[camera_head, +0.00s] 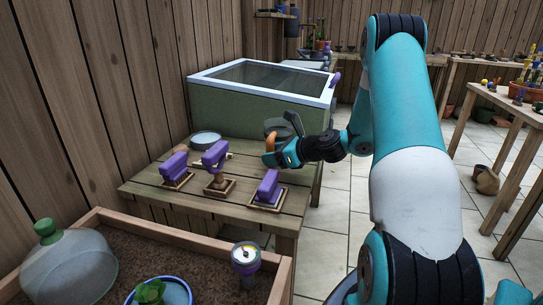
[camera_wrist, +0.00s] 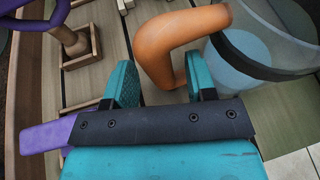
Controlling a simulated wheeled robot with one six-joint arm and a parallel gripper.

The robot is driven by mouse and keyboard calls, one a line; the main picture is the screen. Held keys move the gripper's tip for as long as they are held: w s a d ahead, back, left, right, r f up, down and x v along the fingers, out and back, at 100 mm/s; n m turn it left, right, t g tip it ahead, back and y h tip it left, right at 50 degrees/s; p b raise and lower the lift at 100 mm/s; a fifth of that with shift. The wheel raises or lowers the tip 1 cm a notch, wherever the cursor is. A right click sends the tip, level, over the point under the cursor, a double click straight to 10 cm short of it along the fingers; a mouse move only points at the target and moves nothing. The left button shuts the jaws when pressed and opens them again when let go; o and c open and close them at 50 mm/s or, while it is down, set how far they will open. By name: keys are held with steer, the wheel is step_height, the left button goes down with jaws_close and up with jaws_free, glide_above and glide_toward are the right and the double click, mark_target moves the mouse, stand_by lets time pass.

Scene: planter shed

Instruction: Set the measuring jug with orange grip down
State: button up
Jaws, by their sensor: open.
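The measuring jug (camera_head: 289,122) is a clear, greyish vessel with a dark band and an orange grip. In the head view it is at the right end of the wooden table, partly behind my gripper (camera_head: 270,153). In the wrist view the jug body (camera_wrist: 268,42) is at upper right and the bent orange grip (camera_wrist: 172,38) faces my gripper (camera_wrist: 160,62). My jaws are open, one finger to each side of the grip's lower end, with a gap at the left finger. I cannot tell whether the right finger touches it. The jug's base is hidden in the head view.
Several purple-handled tools (camera_head: 268,187) stand on the wooden table (camera_head: 237,212), left of the jug. A round pale-blue dish (camera_head: 205,140) lies behind them. A green box with a glass lid (camera_head: 235,112) stands at the back. A soil bed (camera_head: 190,270) is in front.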

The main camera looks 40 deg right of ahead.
steer(key=p+v, duration=0.2)
steer(key=v, duration=0.9)
steer(key=a+r+n+g+y, duration=0.1)
steer(key=a+n, duration=0.2)
steer(key=a, duration=0.1)
steer(key=w+a+r+n+g+y, duration=0.1)
steer(key=a+n+g, duration=0.1)
steer(key=a+n, duration=0.2)
steer(key=w+a+r+n+g+y, duration=0.1)
steer(key=a+n, duration=0.2)
steer(key=a, duration=0.3)
steer(key=shift+w+a+r, duration=0.2)
steer(key=shift+w, duration=0.05)
steer(key=s+a+r+n+g, duration=0.2)
steer(key=s+a+n+g, duration=0.15)
steer(key=a+n, duration=0.75)
steer(key=s+a+r+n+g+h, duration=0.1)
steer(key=s+a+n+g, duration=0.1)
steer(key=s+a+n, duration=0.4)
steer(key=s+a+r+n+g+h, duration=0.2)
steer(key=s+a+n, duration=0.5)
steer(key=s+n, duration=0.4)
steer(key=shift+r+n+g, duration=0.25)
steer(key=shift+n+g, duration=0.25)
steer(key=shift+g, duration=0.25)
